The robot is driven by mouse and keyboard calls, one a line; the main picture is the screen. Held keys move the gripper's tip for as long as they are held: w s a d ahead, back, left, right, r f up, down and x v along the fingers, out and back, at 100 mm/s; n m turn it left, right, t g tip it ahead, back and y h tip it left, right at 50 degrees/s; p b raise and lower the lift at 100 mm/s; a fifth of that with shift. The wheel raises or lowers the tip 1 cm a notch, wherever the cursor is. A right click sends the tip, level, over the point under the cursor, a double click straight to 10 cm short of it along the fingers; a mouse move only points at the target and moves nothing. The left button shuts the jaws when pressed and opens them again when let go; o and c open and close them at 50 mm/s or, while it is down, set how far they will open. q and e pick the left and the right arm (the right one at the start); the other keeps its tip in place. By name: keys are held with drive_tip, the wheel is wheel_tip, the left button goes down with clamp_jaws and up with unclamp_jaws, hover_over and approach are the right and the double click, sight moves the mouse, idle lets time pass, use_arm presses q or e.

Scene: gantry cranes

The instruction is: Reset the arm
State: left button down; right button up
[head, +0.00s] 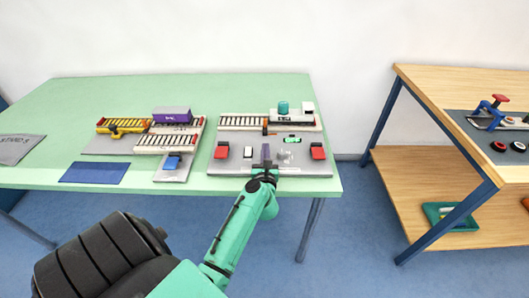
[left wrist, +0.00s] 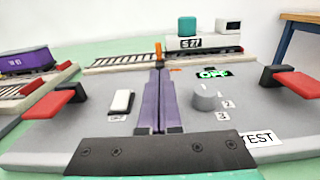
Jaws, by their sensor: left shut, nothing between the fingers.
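My left gripper (head: 266,153) reaches in over the grey control panel (head: 240,164) on the green table. In the left wrist view its two purple fingers (left wrist: 157,103) lie together with nothing between them. They point across the panel, between a white rocker switch (left wrist: 121,102) and a grey knob (left wrist: 205,97) with the numbers 2 and 3 by it. A small orange piece (left wrist: 158,48) shows just past the fingertips; I cannot tell whether they touch it. A green lit display (left wrist: 214,73) sits behind the knob. My right gripper is not in view.
Red handles (head: 221,150) (head: 318,151) stand at both panel sides. Behind are a track and a wagon (head: 292,117) with a teal cylinder (head: 283,107). A second track panel (head: 174,172) with a purple wagon (head: 172,114) and yellow crane (head: 122,125) stands left. A wooden table (head: 450,88) is right.

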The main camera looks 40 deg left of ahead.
use_arm(q)
drive_tip(key=shift+s+d+r, duration=0.15)
drive_tip(key=shift+s+d, duration=0.1)
drive_tip(key=shift+s, duration=0.3)
drive_tip(key=shift+s+d+r, duration=0.1)
drive_tip(key=shift+s+r, duration=0.05)
drive_tip(key=shift+s, duration=0.25)
drive_tip(key=shift+w, duration=0.2)
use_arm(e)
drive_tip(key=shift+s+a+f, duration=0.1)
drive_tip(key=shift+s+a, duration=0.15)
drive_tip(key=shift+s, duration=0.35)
